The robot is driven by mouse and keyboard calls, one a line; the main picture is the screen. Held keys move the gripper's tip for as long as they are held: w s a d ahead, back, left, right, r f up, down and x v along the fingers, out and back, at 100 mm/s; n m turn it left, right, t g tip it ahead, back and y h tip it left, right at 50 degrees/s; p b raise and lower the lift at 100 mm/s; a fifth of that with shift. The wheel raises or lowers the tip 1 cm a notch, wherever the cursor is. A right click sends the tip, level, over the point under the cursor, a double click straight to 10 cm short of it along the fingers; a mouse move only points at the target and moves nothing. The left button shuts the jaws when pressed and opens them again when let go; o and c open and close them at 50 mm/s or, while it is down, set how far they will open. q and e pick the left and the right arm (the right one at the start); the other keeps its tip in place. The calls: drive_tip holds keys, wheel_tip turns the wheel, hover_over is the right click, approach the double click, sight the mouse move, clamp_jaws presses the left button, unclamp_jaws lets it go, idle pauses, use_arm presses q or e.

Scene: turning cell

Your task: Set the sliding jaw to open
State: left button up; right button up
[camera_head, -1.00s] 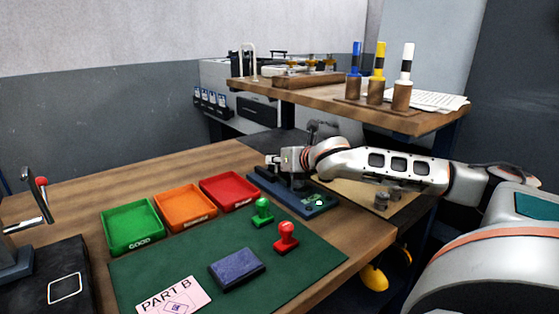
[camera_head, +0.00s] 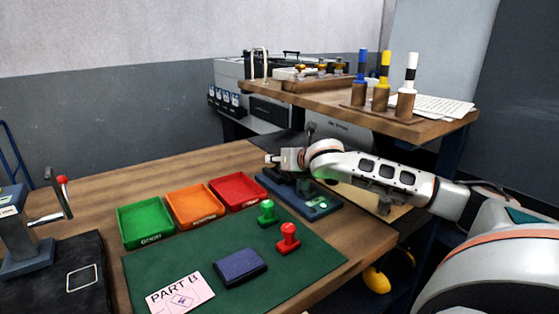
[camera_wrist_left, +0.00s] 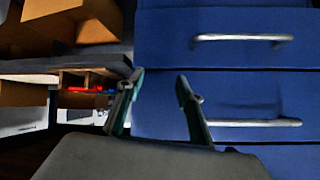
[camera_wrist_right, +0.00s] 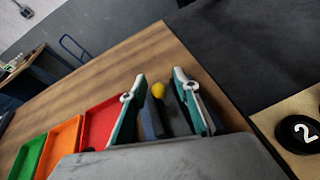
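The blue fixture (camera_head: 322,208), which appears to carry the sliding jaw, lies on the wooden bench behind the green mat. My right gripper (camera_head: 272,160) is above its far left part and hides much of it; I cannot tell the jaw's position. In the right wrist view my right gripper (camera_wrist_right: 163,90) has its fingers apart. My left gripper (camera_wrist_left: 155,85) is open and empty, facing blue drawers (camera_wrist_left: 235,70), and is outside the head view.
Green (camera_head: 145,222), orange (camera_head: 194,206) and red (camera_head: 238,190) trays stand left of the fixture. A green stamp (camera_head: 267,212), a red stamp (camera_head: 288,238) and an ink pad (camera_head: 240,266) are on the mat (camera_head: 205,262). A raised shelf (camera_head: 330,103) stands behind.

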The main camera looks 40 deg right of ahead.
drive_tip(key=shift+s+a+r, duration=0.1)
drive_tip(key=v, duration=1.2)
idle(0.7)
